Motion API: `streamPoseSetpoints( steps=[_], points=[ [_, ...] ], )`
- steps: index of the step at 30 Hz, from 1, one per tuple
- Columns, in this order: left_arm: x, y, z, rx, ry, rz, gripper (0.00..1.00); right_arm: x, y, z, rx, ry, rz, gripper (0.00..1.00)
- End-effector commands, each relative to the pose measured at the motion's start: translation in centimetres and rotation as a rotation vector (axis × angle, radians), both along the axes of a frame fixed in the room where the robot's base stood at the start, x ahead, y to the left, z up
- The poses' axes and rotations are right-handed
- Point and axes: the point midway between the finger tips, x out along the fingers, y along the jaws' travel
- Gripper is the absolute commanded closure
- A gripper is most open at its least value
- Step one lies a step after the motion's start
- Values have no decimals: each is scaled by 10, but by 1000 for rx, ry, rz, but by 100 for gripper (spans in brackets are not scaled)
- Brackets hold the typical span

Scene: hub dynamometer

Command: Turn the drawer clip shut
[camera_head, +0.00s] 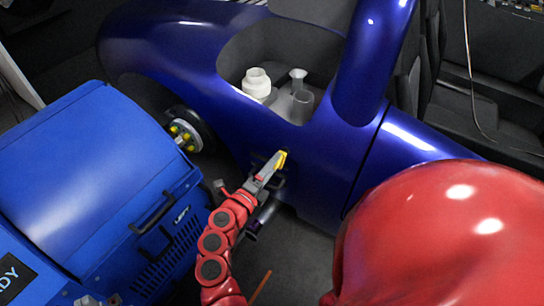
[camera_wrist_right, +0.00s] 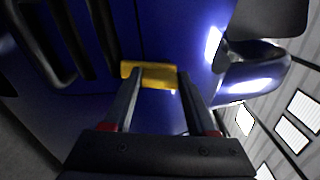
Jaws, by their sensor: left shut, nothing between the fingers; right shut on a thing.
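The yellow drawer clip (camera_head: 281,160) is on the blue car body panel, below the side opening. In the right wrist view the clip (camera_wrist_right: 148,74) lies crosswise over a panel seam, beside a black handle (camera_wrist_right: 45,55). My right gripper (camera_head: 272,167) is shut on the clip; its two grey fingers (camera_wrist_right: 158,88) reach it from below in the wrist view. The fingers partly hide the clip in the head view. My left gripper (camera_head: 98,300) shows only as a small grey part at the bottom left edge, away from the clip, shut and empty.
A blue machine cabinet (camera_head: 80,150) with a black handle (camera_head: 155,212) stands left of my right arm. A wheel hub (camera_head: 184,135) sits behind it. White and clear containers (camera_head: 257,82) stand in the car body's opening. A large red rounded shape fills the lower right.

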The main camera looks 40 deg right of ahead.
Motion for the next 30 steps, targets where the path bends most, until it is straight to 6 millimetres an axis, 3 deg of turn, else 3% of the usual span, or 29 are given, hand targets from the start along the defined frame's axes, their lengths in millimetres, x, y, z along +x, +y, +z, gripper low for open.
streamPoseSetpoints(
  steps=[9,28,29,30],
  points=[
    [0,0,19,0,0,0,100,-1,0,0,-55,138,0,98],
    [0,0,22,0,0,0,100,-1,0,-2,-74,180,2,98],
    [0,0,22,0,0,0,100,-1,0,-2,-74,180,2,37],
    [0,0,22,0,0,0,100,-1,0,-2,-74,180,2,30]
  ],
)
